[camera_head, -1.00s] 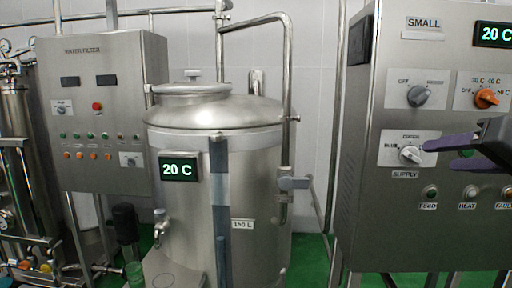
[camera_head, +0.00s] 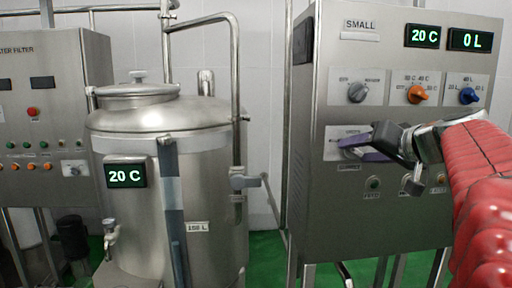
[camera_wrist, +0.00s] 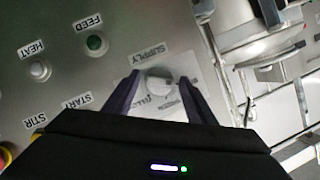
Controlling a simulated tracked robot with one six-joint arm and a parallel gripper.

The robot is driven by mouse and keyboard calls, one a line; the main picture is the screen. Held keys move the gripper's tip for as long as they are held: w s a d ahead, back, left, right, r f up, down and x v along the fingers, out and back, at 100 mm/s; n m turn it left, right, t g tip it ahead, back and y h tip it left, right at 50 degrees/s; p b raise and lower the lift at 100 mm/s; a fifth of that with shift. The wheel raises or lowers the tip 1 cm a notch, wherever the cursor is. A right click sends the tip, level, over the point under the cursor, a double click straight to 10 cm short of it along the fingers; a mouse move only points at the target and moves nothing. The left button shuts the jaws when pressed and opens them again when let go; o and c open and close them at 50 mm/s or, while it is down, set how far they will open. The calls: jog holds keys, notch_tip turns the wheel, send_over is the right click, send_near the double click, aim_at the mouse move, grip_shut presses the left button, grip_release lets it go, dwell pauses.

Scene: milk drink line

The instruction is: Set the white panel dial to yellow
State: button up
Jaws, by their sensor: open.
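The white dial (camera_wrist: 158,81) is a round white knob on a light plate marked SUPPLY, on the face of the steel control panel. In the wrist view it sits between the two purple fingers of my open gripper (camera_wrist: 159,85), with visible space beside it. I cannot tell whether either finger touches it. In the head view my gripper (camera_head: 370,144) is in front of the dial's plate (camera_head: 332,136), and its fingers hide much of the knob. The plate's colour words are too small or covered to read, so the dial's setting is unclear.
Above the plate are a grey dial (camera_head: 357,92), an orange dial (camera_head: 417,94) and a blue dial (camera_head: 467,95). A green FEED button (camera_head: 373,183) is just below. A steel tank (camera_head: 180,200) with pipes stands to the left, with a gap between.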

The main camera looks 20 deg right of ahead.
jog(key=c, duration=0.9)
jog(key=shift+a, duration=0.15)
